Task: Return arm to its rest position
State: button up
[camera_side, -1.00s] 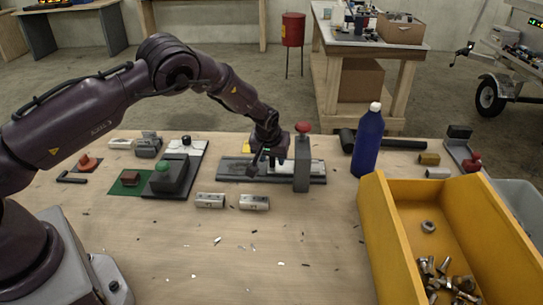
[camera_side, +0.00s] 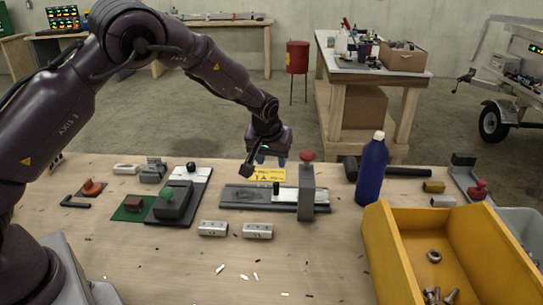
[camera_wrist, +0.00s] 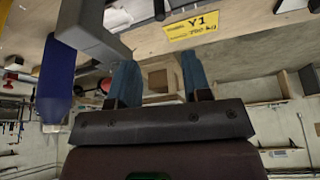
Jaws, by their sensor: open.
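My gripper (camera_side: 268,160) is open and hangs in the air above the back of the fixture, nothing between its fingers. Its two blue fingertips (camera_wrist: 157,82) show apart in the wrist view. Below it on the bench is a grey fixture (camera_side: 240,196) with an upright grey post topped by a red knob (camera_side: 307,156). A yellow label (camera_side: 264,174) lies just behind the fixture; it reads "Y1" and "750 kg" in the wrist view (camera_wrist: 191,26).
A blue bottle (camera_side: 371,170) stands right of the post. A yellow bin (camera_side: 385,240) with metal parts fills the front right. Two silver blocks (camera_side: 213,228) lie before the fixture. A green-knobbed device (camera_side: 174,203) stands left.

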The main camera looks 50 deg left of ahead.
jog(key=shift+s+r, duration=0.1)
jog(key=shift+r, duration=0.1)
jog(key=s+d+r+m, duration=0.1)
jog(key=s+r+m, duration=0.1)
jog(key=s+r, duration=0.4)
jog(key=s+d+r+m+t+h, duration=0.1)
jog(key=s+r, duration=0.6)
jog(key=s, duration=0.9)
jog(key=s+d+r+m+t+h, duration=0.1)
jog(key=s+d+r+m, duration=0.1)
jog(key=s+r, duration=0.5)
jog(key=shift+s+m, duration=0.9)
jog(key=shift+s, duration=1.05)
